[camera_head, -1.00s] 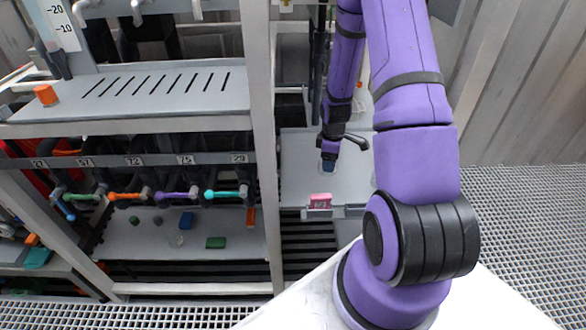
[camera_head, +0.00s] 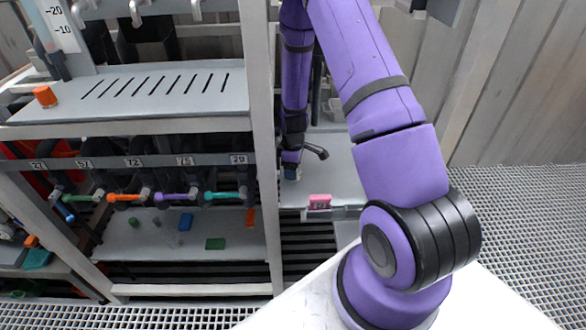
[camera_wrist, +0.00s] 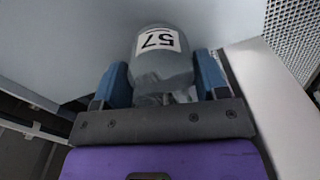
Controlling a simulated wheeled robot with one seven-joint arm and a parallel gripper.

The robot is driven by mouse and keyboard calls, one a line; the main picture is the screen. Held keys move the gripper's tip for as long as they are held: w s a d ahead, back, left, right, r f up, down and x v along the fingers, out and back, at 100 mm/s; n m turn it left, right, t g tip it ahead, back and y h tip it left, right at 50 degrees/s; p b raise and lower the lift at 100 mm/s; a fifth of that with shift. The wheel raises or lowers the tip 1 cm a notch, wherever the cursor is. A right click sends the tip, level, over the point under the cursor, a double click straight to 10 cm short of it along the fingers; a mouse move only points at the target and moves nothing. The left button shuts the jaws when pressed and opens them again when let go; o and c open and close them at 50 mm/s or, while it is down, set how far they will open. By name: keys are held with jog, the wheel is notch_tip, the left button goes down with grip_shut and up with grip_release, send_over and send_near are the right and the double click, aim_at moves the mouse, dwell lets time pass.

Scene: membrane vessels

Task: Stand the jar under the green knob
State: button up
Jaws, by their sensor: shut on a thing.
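The jar (camera_wrist: 163,72) is grey, with a white label reading 57 that appears upside down in the wrist view. My gripper (camera_wrist: 163,82) is shut on it, with a blue finger on each side. In the head view my gripper (camera_head: 291,173) is low over the grey right-hand shelf, just right of the frame post; the jar cannot be made out there. The green knob (camera_head: 78,198) is far to the left, below the plate marked 57 (camera_head: 84,163), between the blue and orange knobs.
An upright post (camera_head: 258,120) stands between my gripper and the row of knobs. The lower shelf (camera_head: 130,246) holds several small blocks and a clear item. A pink block (camera_head: 319,201) sits at the right shelf's front edge. Orange, purple and cyan knobs (camera_head: 222,196) project forward.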

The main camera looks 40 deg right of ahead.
jog(key=shift+f, duration=0.3)
jog(key=shift+f, duration=0.15)
jog(key=o, duration=0.9)
notch_tip(320, 180, up, 12)
jog(key=shift+r, duration=0.15)
